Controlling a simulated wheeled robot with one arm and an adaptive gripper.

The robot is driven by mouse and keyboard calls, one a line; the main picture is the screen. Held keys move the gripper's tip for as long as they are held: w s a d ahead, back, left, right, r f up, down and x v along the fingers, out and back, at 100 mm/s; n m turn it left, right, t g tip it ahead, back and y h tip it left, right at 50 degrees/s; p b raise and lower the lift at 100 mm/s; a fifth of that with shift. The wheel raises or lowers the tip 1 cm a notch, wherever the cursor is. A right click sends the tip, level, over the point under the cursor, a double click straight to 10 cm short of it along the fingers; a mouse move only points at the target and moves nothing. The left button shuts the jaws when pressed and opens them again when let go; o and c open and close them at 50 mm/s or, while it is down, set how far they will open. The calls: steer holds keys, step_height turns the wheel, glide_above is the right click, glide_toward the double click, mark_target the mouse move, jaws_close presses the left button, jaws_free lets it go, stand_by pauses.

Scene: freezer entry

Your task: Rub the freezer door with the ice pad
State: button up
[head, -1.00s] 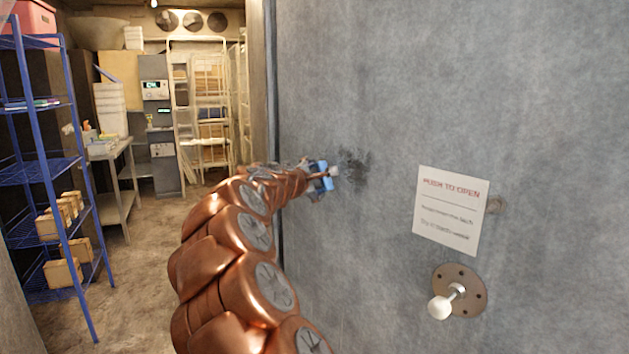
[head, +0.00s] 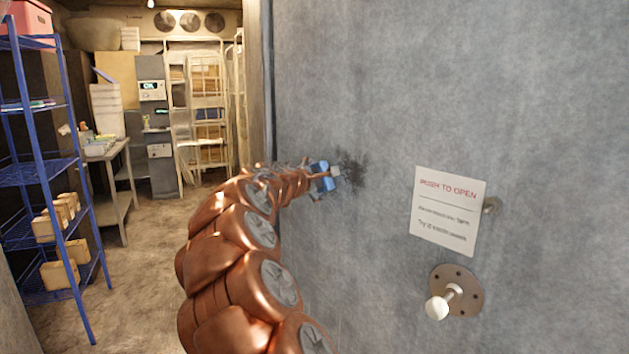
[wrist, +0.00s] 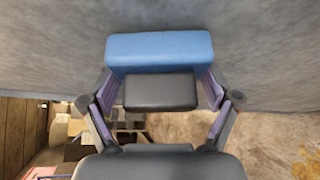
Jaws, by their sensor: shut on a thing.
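The freezer door (head: 390,110) is a large grey frosted panel filling the right of the head view. It has a dark smudge (head: 352,172) at mid height, left of the sign. The ice pad, a blue block (wrist: 160,50), also shows in the head view (head: 321,176). My gripper (wrist: 160,85) is shut on the pad, its two fingers on either side of a dark grey block behind the blue face. The pad is at the door, over the smudge's left side. I cannot tell whether it touches the surface.
A white sign reading "PUSH TO OPEN" (head: 446,210) and a round plate with a white knob (head: 440,306) are on the door's right. A blue wire shelf (head: 38,172) with boxes stands at left. A metal table (head: 118,165) stands farther back. The floor between is clear.

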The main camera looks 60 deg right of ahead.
mark_target(357, 190)
steer(key=shift+s+d, duration=0.1)
steer(key=shift+d, duration=0.15)
steer(key=shift+s+a+f+b, duration=0.1)
steer(key=shift+s+a, duration=0.3)
steer(key=shift+s, duration=1.1)
steer(key=shift+s+a+r+b, duration=0.1)
steer(key=shift+s+a, duration=0.25)
steer(key=shift+s, duration=1.2)
steer(key=shift+s+a+f+b, duration=0.1)
steer(key=shift+s+a, duration=0.3)
steer(key=shift+s, duration=1.1)
steer(key=shift+s+a, duration=0.25)
steer(key=shift+s, duration=0.4)
steer(key=shift+s+a, duration=0.2)
steer(key=shift+s, duration=0.45)
steer(key=shift+s+a, duration=0.25)
steer(key=shift+s, duration=0.4)
